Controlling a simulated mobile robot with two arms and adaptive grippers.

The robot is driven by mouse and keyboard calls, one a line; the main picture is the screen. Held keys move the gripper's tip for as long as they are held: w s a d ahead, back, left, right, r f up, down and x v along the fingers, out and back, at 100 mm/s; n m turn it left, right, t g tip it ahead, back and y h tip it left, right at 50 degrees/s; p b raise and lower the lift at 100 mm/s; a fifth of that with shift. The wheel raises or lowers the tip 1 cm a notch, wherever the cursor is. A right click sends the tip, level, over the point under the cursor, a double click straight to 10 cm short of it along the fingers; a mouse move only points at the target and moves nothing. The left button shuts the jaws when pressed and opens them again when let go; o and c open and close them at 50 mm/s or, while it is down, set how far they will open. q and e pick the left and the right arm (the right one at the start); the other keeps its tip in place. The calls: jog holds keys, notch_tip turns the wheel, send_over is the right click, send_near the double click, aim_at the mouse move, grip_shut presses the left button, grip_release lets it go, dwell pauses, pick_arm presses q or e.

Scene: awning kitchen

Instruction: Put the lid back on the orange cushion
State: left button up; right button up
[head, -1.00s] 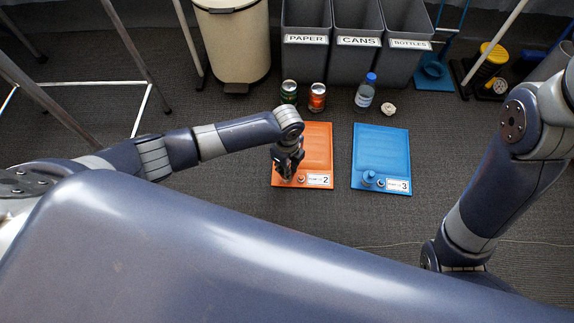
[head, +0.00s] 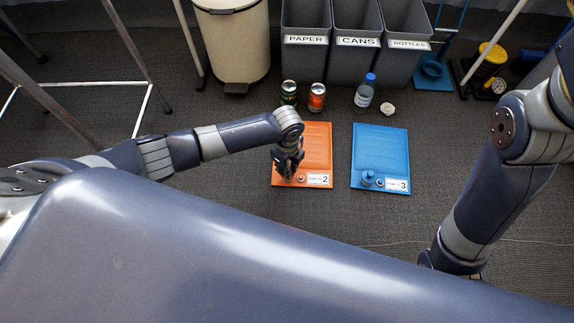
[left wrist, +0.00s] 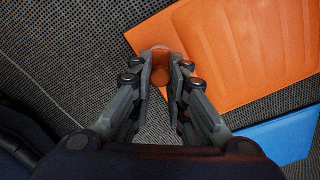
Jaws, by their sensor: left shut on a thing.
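The orange cushion (head: 317,148) lies flat on the carpet, with a label reading 2 and a small round valve (head: 301,179) near its front edge. My left gripper (head: 286,176) is over the cushion's front left corner, left of the valve. In the left wrist view the gripper (left wrist: 160,82) is shut on a small orange lid (left wrist: 160,76), held between the fingertips. The cushion (left wrist: 250,45) fills the upper right there. I cannot tell the exact gap between lid and cushion.
A blue cushion (head: 380,148) with a blue lid (head: 369,177) lies just to the right. Cans (head: 317,97), a bottle (head: 364,93) and a crumpled ball (head: 388,109) stand behind the cushions, before the grey bins (head: 356,58). Carpet in front is clear.

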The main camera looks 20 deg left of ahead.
dwell(0.3)
pick_arm(q)
jog(key=o, duration=1.3)
jog(key=shift+c, duration=0.2)
